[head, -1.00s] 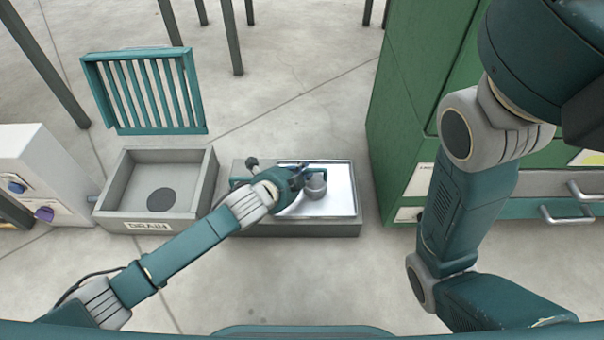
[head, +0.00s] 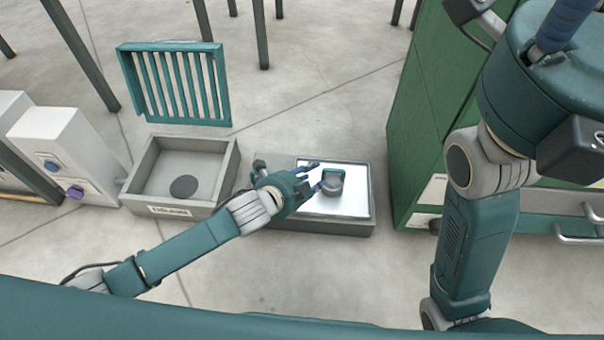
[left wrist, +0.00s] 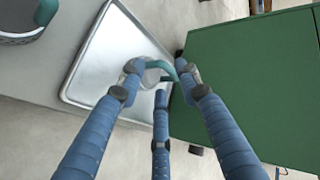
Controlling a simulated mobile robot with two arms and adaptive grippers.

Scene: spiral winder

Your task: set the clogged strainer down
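The strainer (head: 333,184), a small grey cup with a teal handle, stands on the silver tray (head: 345,208) in the head view. In the left wrist view the strainer (left wrist: 153,75) shows between and beyond my fingertips. My left gripper (head: 312,178) is just left of it in the head view, with its blue fingers spread. The fingers (left wrist: 161,82) look apart from the cup; contact with the handle cannot be ruled out. The cup's contents cannot be made out. Of my right gripper, only what looks like a blue finger (head: 565,22) shows at the top right.
A grey drain box (head: 227,170) with a raised teal slatted grate (head: 178,85) stands left of the tray. A green cabinet (head: 425,110) stands close on the right. A round grey part with a teal band (left wrist: 18,38) shows at the wrist view's upper left.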

